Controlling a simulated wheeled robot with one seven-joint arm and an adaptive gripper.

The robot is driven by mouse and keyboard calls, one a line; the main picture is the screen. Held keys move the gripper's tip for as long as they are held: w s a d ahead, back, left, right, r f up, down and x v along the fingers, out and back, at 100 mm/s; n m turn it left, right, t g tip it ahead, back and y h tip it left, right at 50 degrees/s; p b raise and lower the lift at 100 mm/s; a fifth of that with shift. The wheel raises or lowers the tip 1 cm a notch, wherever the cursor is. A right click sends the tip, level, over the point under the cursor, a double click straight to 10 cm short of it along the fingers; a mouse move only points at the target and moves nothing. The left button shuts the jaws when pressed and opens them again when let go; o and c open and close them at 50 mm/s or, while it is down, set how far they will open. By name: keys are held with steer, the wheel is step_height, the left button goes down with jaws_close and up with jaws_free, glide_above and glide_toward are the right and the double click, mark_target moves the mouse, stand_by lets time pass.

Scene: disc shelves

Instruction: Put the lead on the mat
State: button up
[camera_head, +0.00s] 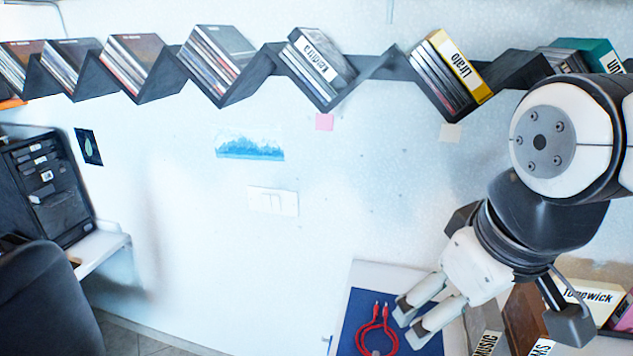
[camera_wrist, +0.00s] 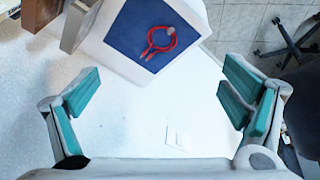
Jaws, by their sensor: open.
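The lead (camera_head: 361,333) is a red cable coiled in a loop with its two plug ends side by side. It lies on the blue mat (camera_head: 352,311) on a white surface at the bottom of the head view. In the wrist view the lead (camera_wrist: 173,42) lies on the mat (camera_wrist: 125,32), inside its edges. My gripper (camera_head: 409,325) is open and appears just right of the lead in the head view. In the wrist view my gripper (camera_wrist: 162,92) has its fingers wide apart with nothing between them. The height gap to the mat is hard to tell.
A zigzag wall shelf (camera_head: 270,62) holds several disc cases. More cases (camera_head: 590,300) stand right of the mat, close to my arm. A dark chair (camera_head: 45,300) and a black rack (camera_head: 45,185) are at left.

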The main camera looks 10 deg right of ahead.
steer(key=s+m, duration=0.2)
steer(key=m, duration=0.1)
steer(key=shift+s+a+r+t, duration=0.1)
steer(key=shift+s+r+t, duration=0.1)
steer(key=shift+t, duration=0.1)
